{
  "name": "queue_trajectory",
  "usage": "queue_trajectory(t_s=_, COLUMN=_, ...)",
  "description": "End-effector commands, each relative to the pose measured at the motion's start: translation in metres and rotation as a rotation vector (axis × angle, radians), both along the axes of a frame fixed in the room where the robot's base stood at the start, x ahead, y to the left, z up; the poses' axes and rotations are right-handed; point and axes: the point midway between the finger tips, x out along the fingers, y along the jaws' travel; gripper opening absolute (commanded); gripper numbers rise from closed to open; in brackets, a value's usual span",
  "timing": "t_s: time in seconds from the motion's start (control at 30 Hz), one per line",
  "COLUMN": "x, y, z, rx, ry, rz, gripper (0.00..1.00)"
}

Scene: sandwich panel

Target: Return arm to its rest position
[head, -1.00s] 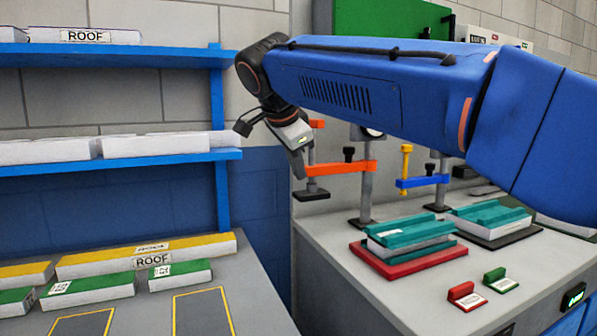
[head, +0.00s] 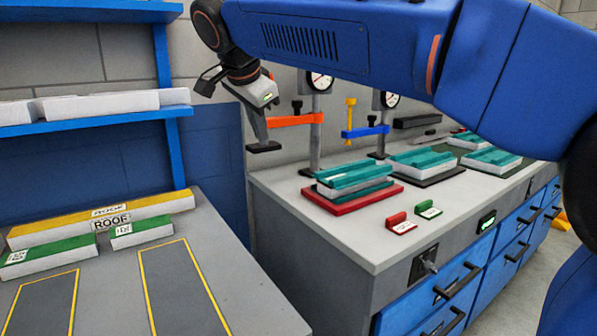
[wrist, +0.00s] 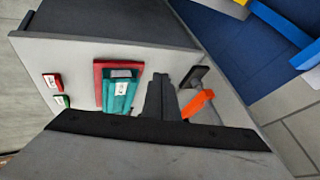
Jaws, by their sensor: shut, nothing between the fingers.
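My blue arm reaches across the top of the head view from the right. My gripper (head: 262,142) hangs from its end, pointing down, in front of the wall at the left end of the grey counter (head: 345,228). In the wrist view my gripper (wrist: 160,88) shows as dark fingers close together, shut and empty. It touches nothing that I can make out. The orange clamp arm (head: 296,120) is just right of the gripper in the head view; it also shows beside the fingers in the wrist view (wrist: 201,104).
Teal fixtures (head: 355,175) stand on the counter, the nearest on a red base (head: 352,200). Dial gauges (head: 320,81) stand behind. Red (head: 400,222) and green (head: 428,209) labelled blocks lie near the front edge. Blue shelves (head: 95,123) and a grey table (head: 215,245) are left.

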Motion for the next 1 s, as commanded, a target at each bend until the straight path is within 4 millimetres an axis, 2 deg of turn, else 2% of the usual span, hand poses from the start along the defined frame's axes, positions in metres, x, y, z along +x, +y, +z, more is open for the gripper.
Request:
queue_trajectory(t_s=0.27, x=-0.007, y=-0.064, z=-0.020, rx=-0.060, ry=0.047, rz=0.078, gripper=0.00)
queue_trajectory(t_s=0.47, x=-0.028, y=-0.140, z=-0.050, rx=-0.122, ry=0.103, rz=0.180, gripper=0.00)
queue_trajectory(t_s=0.7, x=-0.075, y=-0.231, z=-0.104, rx=-0.190, ry=0.170, rz=0.331, gripper=0.00)
queue_trajectory(t_s=1.0, x=-0.154, y=-0.316, z=-0.186, rx=-0.252, ry=0.220, rz=0.511, gripper=0.00)
